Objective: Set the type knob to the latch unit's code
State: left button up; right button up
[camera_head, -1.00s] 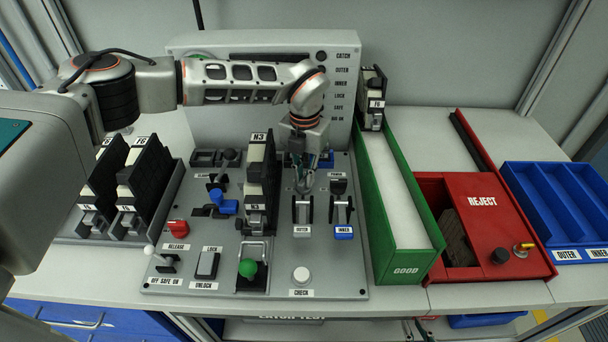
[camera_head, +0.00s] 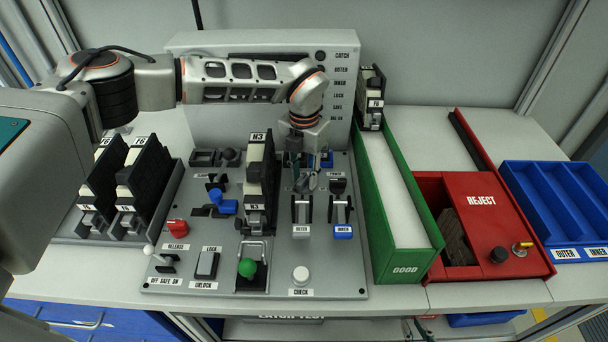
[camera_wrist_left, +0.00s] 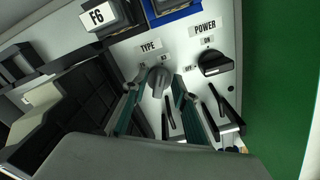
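The latch unit (camera_head: 255,185), a tall black and beige block labelled N3, stands upright in the middle of the grey panel. My left gripper (camera_head: 306,184) points down at the panel just right of it. In the left wrist view the grey type knob (camera_wrist_left: 159,82) sits under the TYPE label, between the two fingertips of my left gripper (camera_wrist_left: 158,78). The fingers are apart, one on each side of the knob, with a small gap showing at the left. A mark by the knob ends in 3; its other marks are too small to read surely. My right gripper is out of view.
Two levers, OUTER and INNER (camera_head: 343,212), stand in front. The green GOOD chute (camera_head: 405,268), red REJECT box (camera_head: 480,185) and blue bin (camera_head: 560,190) lie to the right.

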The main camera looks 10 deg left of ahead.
aim_at(304, 178)
pick_arm(q)
notch_tip(304, 178, up, 12)
dwell(0.7)
jog(key=shift+s+f, duration=0.1)
jog(key=shift+s, duration=0.05)
